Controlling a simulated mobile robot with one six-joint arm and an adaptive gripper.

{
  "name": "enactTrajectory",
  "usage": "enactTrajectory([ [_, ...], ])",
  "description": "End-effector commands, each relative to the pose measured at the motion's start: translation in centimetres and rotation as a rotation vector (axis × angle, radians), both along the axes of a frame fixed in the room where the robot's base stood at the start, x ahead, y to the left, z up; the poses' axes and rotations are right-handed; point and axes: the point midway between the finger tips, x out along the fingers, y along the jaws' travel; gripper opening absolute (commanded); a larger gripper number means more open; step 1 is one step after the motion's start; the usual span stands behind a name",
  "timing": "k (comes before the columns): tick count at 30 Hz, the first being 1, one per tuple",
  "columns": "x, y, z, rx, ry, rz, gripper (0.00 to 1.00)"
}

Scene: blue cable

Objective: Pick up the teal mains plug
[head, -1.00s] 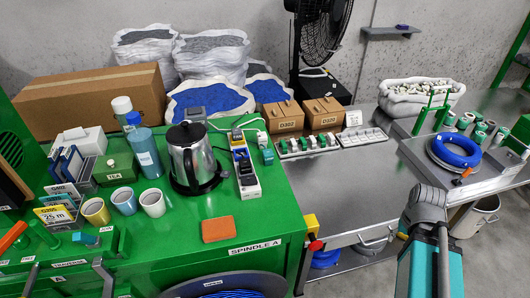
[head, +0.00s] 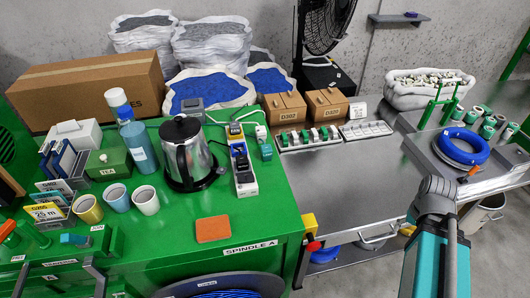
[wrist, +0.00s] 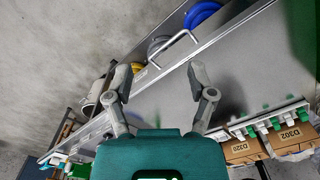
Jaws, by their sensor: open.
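The teal mains plug (head: 266,152) lies on the green bench top, just right of the power strip (head: 243,168) and below a white plug on a pale cable. The power strip has dark and blue plugs in it. My gripper (wrist: 160,82) is open and empty in the wrist view, its two fingers spread above the grey metal bench. The plug does not show in the wrist view.
A steel kettle (head: 186,152) stands left of the strip, with cups (head: 117,199) and a blue bottle (head: 140,148) further left. A flat orange block (head: 213,229) lies in front. Cardboard boxes (head: 285,108) stand behind. The grey bench (head: 350,185) is mostly clear in the middle.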

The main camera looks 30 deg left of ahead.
Motion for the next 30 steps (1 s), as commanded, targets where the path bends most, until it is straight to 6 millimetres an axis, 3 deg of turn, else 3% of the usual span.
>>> enactTrajectory([
  [5, 0.9, 1.2, 1.0, 0.000, 0.000, 0.023, 0.91],
  [11, 3.0, 4.3, 3.3, 0.000, 0.000, 0.081, 0.91],
  [21, 6.7, 14.9, 8.7, 0.000, 0.000, 0.250, 0.91],
  [30, 8.1, 25.8, 13.5, 0.000, 0.000, 0.404, 0.91],
])
